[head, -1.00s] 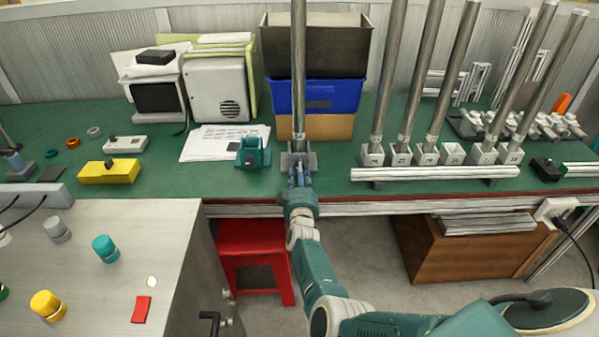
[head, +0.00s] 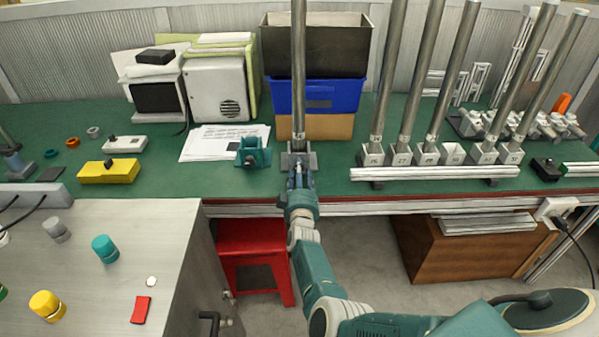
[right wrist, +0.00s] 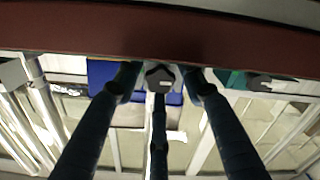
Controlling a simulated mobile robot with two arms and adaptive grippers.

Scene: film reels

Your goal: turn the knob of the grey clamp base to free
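The grey clamp base (head: 312,161) stands near the front edge of the green bench, with a tall metal pole (head: 298,75) upright in it. Its dark, lobed knob (right wrist: 160,76) faces me in the right wrist view. My right gripper (head: 300,172) is at the front of the base and hides the knob in the head view. In the right wrist view its fingers (right wrist: 161,88) reach around the knob, with visible gaps at the sides. It looks open. My left gripper is not in view.
A teal clamp (head: 253,153) stands close by on the left. A row of numbered pole stands (head: 427,157) behind a metal rail (head: 435,173) is on the right. Stacked bins (head: 312,97) are behind. A red stool (head: 252,240) is under the bench front.

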